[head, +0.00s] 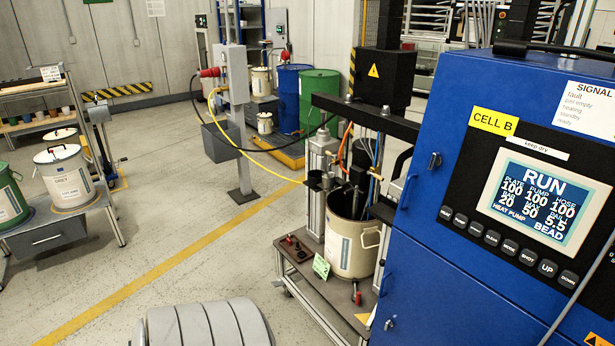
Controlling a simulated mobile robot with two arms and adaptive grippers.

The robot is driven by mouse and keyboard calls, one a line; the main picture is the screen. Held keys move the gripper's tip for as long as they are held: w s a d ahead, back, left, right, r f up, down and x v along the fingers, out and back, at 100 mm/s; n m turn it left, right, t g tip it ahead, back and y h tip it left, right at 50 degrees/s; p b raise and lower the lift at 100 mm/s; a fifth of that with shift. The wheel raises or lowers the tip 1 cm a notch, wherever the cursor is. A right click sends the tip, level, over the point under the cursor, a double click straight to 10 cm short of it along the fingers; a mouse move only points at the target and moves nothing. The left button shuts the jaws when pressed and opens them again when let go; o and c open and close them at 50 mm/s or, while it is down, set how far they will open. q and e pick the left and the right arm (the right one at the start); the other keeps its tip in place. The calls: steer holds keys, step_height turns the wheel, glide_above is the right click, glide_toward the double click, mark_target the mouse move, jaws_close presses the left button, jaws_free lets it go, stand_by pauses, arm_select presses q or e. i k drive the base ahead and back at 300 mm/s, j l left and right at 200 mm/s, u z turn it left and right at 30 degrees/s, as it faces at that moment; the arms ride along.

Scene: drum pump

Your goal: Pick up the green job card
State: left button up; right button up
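A small green card (321,266) with faint dark marks stands tilted on the low cart, leaning at or close to the front of a cream pail (352,244). Its writing is too small to read. Neither of my grippers shows in the head view, so where they are relative to the card cannot be seen.
The card's cart (312,288) carries the pump frame and hoses, with small dark and red parts left of the card. A large blue cabinet (411,278) with a lit screen stands close on the right. Pails sit on a table (88,218) at left.

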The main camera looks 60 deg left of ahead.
mark_target(322, 268)
steer(key=u, duration=1.95)
steer(key=i+j, duration=0.2)
steer(key=i+j+z, duration=0.1)
steer(key=j, duration=0.35)
steer(key=i+j, duration=0.3)
steer(key=i+j+z, duration=0.15)
steer(key=j, duration=0.2)
